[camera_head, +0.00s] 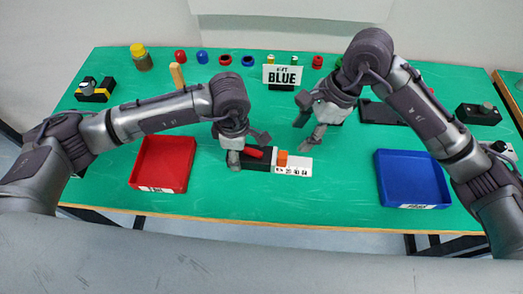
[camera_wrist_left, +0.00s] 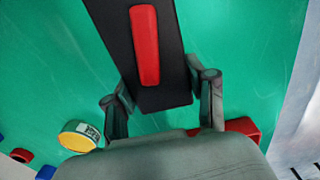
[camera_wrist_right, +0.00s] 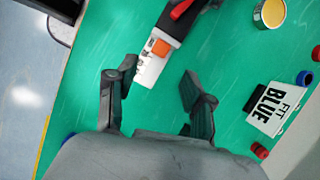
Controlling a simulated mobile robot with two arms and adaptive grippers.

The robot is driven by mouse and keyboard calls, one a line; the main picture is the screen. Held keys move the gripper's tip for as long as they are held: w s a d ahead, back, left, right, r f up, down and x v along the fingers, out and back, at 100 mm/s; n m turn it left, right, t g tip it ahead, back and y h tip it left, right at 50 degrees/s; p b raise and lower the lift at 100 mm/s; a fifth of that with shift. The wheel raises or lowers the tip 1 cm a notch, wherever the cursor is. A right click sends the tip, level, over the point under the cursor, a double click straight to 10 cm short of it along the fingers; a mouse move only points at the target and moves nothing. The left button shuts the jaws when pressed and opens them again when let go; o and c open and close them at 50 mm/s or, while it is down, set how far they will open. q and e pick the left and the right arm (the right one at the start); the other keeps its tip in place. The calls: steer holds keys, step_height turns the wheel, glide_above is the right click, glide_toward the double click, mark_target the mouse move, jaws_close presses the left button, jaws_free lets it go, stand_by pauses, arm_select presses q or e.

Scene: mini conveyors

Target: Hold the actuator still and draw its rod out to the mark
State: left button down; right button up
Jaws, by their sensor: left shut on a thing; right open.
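The actuator (camera_head: 257,164) lies in the middle of the green table, a black body with a red bar (camera_wrist_left: 145,45) on top. An orange block (camera_head: 282,158) sits at its right end beside a white marked scale (camera_head: 298,165). My left gripper (camera_wrist_left: 163,105) is shut on the black body at its left end, one finger on each side. My right gripper (camera_head: 310,143) is open and empty, above and just right of the scale. In the right wrist view the orange block (camera_wrist_right: 160,47) and the scale lie ahead of the open fingers (camera_wrist_right: 155,88). The rod itself cannot be made out.
A red tray (camera_head: 164,163) stands left and a blue tray (camera_head: 412,178) right. A sign reading "FIT BLUE" (camera_head: 283,75) stands behind the actuator. Several small red, blue and green parts line the back edge. A yellow-topped container (camera_head: 140,57) stands at back left.

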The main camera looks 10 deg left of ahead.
steer(key=m+y, duration=0.3)
steer(key=y, duration=0.6)
glide_toward(282, 159)
steer(key=shift+s+d+r+t, duration=0.1)
steer(key=shift+d+r+t, duration=0.05)
steer(key=shift+d, duration=0.4)
steer(key=shift+d+r+t, duration=0.15)
steer(key=shift+d, duration=0.75)
steer(key=shift+f+t, duration=0.15)
steer(key=shift+t, duration=0.15)
steer(key=x, duration=1.1)
steer(key=shift+w+a, duration=0.2)
steer(key=shift+a, duration=0.15)
jaws_close()
